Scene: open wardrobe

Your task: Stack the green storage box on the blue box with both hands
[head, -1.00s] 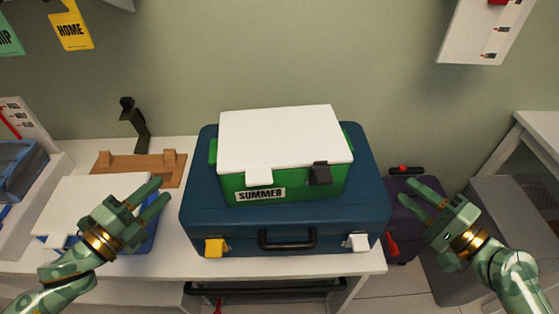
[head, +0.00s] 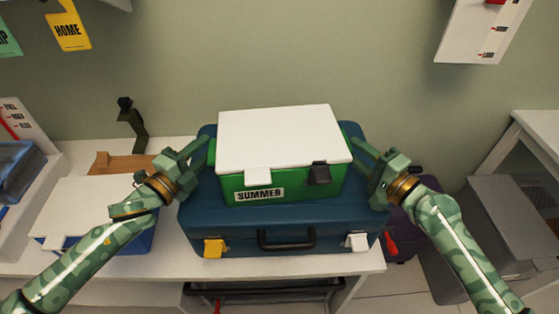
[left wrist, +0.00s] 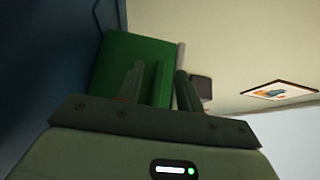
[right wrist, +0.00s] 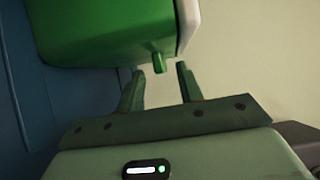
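The green storage box (head: 232,190) has a white lid, a SUMMER label and a dark latch. It sits on a dark blue suitcase (head: 215,215) in the head view. The blue box (head: 138,241) with a white lid (head: 85,205) stands at the left, partly hidden by my left arm. My left gripper (head: 198,150) is open at the green box's left side; in the left wrist view its fingers (left wrist: 158,90) stand either side of a green tab (left wrist: 158,80). My right gripper (head: 364,152) is open at the right side; a green tab (right wrist: 159,63) lies just beyond its fingertips.
A wooden tray (head: 115,163) and a dark stand (head: 133,125) are behind the blue box. A purple case (head: 402,245) and a grey bin (head: 500,225) stand on the right. The wall is close behind. Hanging tags (head: 70,27) and a white board (head: 478,30) are above.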

